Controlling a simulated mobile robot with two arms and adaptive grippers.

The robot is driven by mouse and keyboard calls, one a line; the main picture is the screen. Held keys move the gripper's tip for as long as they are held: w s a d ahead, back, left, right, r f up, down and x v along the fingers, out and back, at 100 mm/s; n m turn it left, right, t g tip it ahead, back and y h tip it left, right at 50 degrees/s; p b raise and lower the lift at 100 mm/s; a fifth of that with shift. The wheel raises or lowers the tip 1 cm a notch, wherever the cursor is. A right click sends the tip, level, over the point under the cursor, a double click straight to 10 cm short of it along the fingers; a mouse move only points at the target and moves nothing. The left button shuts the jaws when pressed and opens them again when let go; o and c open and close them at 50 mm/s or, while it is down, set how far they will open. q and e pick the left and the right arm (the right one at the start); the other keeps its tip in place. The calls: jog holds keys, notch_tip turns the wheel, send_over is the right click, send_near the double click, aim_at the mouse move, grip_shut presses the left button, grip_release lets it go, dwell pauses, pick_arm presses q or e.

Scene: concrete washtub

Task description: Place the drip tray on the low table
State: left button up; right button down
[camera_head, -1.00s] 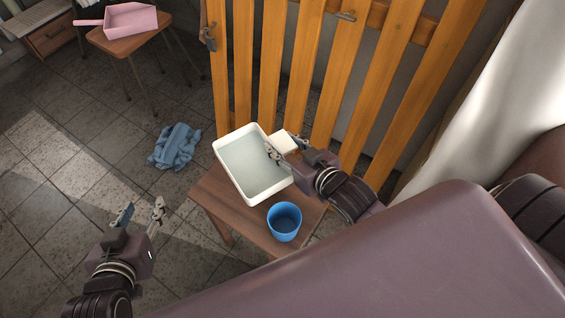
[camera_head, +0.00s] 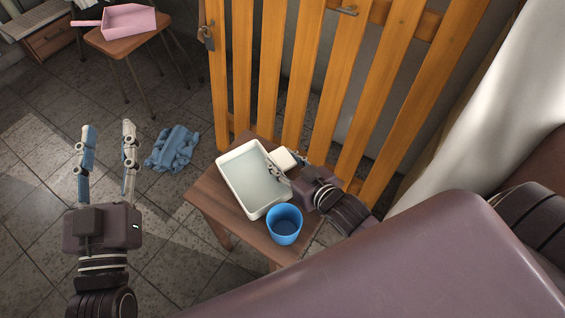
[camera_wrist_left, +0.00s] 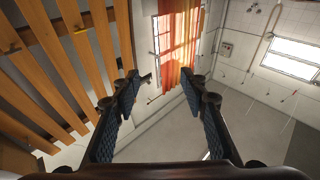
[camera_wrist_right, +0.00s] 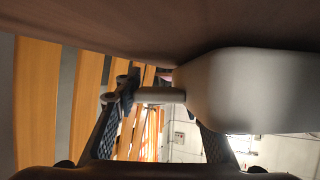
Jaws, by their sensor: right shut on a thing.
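The white rectangular drip tray (camera_head: 236,158) is over the low wooden table (camera_head: 207,194), its open side up and nearly level. It looks very low over the top; I cannot tell whether it fully rests there. My right gripper (camera_head: 279,174) is shut on the tray's right edge; the fingertips are partly hidden. A pale block (camera_head: 284,159) sits beside that edge, perhaps part of the tray. A large pale rounded shape (camera_wrist_right: 245,90) fills much of the right wrist view. My left gripper (camera_head: 107,130) is raised, open and empty, left of the table.
A blue cup (camera_head: 284,226) stands on the table's near part, close to the tray. An orange slatted gate (camera_head: 243,75) rises behind the table. A blue cloth (camera_head: 171,150) lies on the tiled floor. A pink pan (camera_head: 128,19) sits on a stool at the back left.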

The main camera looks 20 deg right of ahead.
jog(key=shift+f, duration=0.1)
jog(key=c, duration=1.2)
grip_release()
jog(key=shift+c, duration=0.2)
pick_arm(q)
jog(key=shift+s+r+t, duration=0.15)
jog(key=shift+r+t, duration=0.15)
jog(key=shift+r, duration=0.15)
pick_arm(e)
jog(key=shift+s, duration=0.1)
